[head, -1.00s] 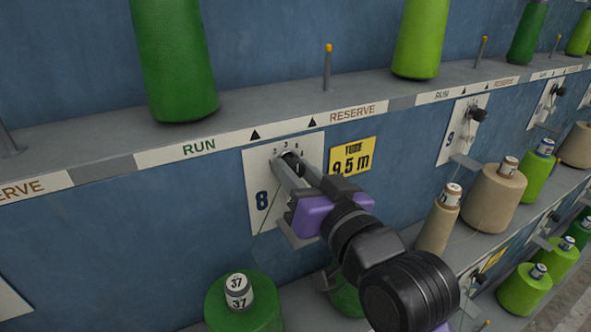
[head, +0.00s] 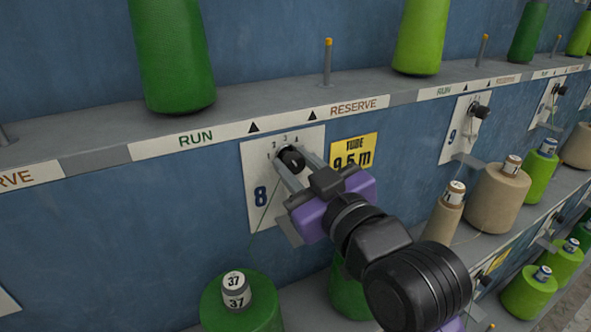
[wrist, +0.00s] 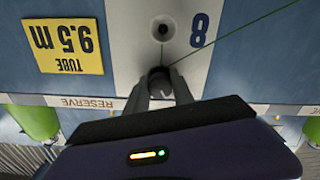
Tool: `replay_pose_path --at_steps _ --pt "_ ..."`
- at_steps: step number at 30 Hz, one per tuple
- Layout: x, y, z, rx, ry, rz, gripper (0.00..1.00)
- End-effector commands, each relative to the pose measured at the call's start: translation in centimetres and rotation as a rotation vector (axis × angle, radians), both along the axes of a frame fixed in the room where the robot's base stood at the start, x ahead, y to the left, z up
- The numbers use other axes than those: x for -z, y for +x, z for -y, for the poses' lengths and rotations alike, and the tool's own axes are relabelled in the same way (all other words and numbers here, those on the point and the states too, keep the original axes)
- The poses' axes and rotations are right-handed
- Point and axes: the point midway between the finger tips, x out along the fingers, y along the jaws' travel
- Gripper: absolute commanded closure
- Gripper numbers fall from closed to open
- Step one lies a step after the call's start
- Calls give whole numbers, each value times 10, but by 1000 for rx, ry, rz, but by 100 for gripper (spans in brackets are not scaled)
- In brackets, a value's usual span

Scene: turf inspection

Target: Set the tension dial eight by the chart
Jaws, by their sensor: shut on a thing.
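The tension dial eight (head: 291,160) is a black knob on a white plate (head: 256,170) marked with a blue 8 and a small number scale above the knob. My gripper (head: 291,168) reaches it from the lower right, with one finger on each side of the knob, shut on it. In the wrist view the picture is upside down; the knob (wrist: 160,78) sits between my fingertips (wrist: 160,88), and the plate (wrist: 130,50) shows a small dark hole with a green thread near it. A light mark shows on the knob's face, but its exact reading is too small to tell. No chart is identifiable in view.
A yellow tag (head: 353,153) reading 9.5 m is just right of the plate. A shelf labelled RUN and RESERVE (head: 250,127) runs above, holding green cones (head: 175,60). A cone marked 37 (head: 240,303) stands below. Dial nine's plate (head: 462,130) is farther right.

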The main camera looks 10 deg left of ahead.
Motion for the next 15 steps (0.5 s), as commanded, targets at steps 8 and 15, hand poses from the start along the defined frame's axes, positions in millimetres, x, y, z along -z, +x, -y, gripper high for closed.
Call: replay_pose_path --at_steps 8,15 --pt "0 0 0 -1 -101 70 100" --pt "-1 0 0 -1 -130 90 100"
